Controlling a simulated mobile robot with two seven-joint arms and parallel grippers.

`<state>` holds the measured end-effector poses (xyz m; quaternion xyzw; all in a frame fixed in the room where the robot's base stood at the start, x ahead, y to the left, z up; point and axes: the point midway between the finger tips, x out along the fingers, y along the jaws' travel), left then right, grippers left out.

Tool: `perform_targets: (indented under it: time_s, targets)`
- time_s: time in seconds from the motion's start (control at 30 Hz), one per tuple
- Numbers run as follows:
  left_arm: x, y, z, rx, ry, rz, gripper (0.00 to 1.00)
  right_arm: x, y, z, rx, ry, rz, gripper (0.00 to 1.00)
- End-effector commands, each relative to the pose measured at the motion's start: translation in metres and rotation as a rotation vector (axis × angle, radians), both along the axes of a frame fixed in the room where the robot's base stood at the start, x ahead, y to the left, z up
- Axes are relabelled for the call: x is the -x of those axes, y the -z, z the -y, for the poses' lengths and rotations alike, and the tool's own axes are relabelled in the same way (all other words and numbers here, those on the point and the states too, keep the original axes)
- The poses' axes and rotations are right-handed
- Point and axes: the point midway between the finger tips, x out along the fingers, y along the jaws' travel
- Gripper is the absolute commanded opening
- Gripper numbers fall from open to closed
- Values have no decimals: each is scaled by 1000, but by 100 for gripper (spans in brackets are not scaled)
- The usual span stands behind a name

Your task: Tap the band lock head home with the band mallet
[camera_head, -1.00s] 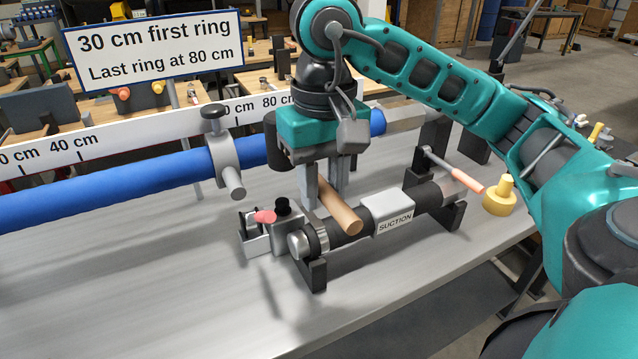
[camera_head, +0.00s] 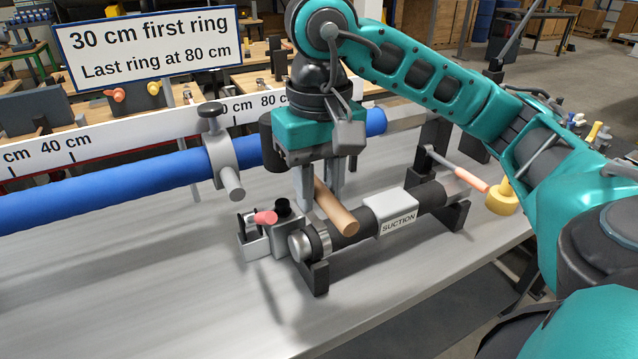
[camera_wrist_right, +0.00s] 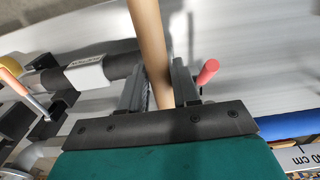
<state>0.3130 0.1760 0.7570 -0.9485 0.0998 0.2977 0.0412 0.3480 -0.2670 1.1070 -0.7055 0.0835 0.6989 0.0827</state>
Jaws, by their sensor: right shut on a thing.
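My right gripper (camera_head: 319,198) points down over the bench and is shut on a tan wooden handle, which I take for the band mallet (camera_head: 338,212). The handle slants toward the viewer above the dark pipe marked SUCTION (camera_head: 352,239); I cannot tell whether it touches the pipe. In the right wrist view the handle (camera_wrist_right: 148,40) runs between the two fingers (camera_wrist_right: 160,95). No mallet head can be made out. A metal ring band (camera_head: 319,238) circles the pipe's left end, beside a grey block (camera_head: 258,247). I cannot tell which part is the lock head. My left gripper is not in view.
A blue pipe (camera_head: 110,192) with a grey clamp (camera_head: 222,152) runs behind. A salmon-handled tool (camera_head: 470,182) and a yellow piece (camera_head: 501,199) are at the right. A salmon-tipped part (camera_head: 265,217) stands by the block. The bench's front left (camera_head: 130,290) is clear.

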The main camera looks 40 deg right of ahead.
Motion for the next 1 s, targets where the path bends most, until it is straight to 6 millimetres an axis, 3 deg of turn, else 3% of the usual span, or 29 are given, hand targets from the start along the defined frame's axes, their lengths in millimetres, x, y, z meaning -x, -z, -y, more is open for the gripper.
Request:
perform_targets:
  time_s: [0.73,1.0]
  targets:
    - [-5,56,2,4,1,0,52,0,62,0,0,0,3,0]
    - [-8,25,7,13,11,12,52,-1,35,0,-1,1,4,0]
